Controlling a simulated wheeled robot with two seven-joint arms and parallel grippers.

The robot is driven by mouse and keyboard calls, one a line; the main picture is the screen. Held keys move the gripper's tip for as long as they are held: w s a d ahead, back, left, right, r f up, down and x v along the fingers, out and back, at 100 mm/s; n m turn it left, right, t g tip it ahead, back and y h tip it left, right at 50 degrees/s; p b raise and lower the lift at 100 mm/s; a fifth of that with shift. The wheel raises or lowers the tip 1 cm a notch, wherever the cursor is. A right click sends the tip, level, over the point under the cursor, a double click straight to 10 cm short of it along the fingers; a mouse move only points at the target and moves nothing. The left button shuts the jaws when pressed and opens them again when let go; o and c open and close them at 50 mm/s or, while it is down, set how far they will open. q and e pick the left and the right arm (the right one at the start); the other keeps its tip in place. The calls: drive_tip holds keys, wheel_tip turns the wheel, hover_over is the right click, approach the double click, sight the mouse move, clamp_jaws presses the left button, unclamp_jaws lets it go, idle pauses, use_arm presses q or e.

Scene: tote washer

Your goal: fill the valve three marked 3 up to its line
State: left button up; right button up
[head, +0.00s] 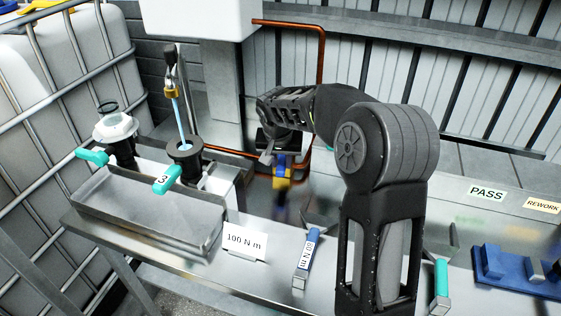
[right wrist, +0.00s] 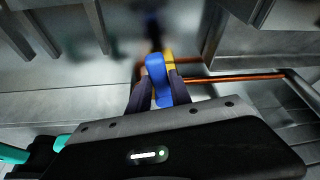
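Valve three has a teal handle (head: 167,180) marked 3 and a black round open cup (head: 185,147) on top. A light blue stream (head: 180,113) runs down into the cup from a black spout with a yellow ring (head: 170,88). The liquid level and the line cannot be made out. My right gripper (head: 279,158) is at a blue lever (head: 281,162) on a yellow body by the copper pipe. In the right wrist view, its dark fingers (right wrist: 158,95) close on both sides of the blue lever (right wrist: 157,70). My left gripper is not in view.
A second teal-handled valve (head: 92,155) with a white top stands left. A metal tray (head: 150,215) lies in front. The copper pipe (head: 321,80) runs behind my right arm. A 100 N m card (head: 245,241), a blue-handled tool (head: 308,255) and a blue holder (head: 515,275) occupy the bench.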

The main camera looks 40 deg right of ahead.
drive_tip(key=o, duration=0.4)
drive_tip(key=shift+b+v, duration=0.55)
drive_tip(key=shift+v, duration=3.4)
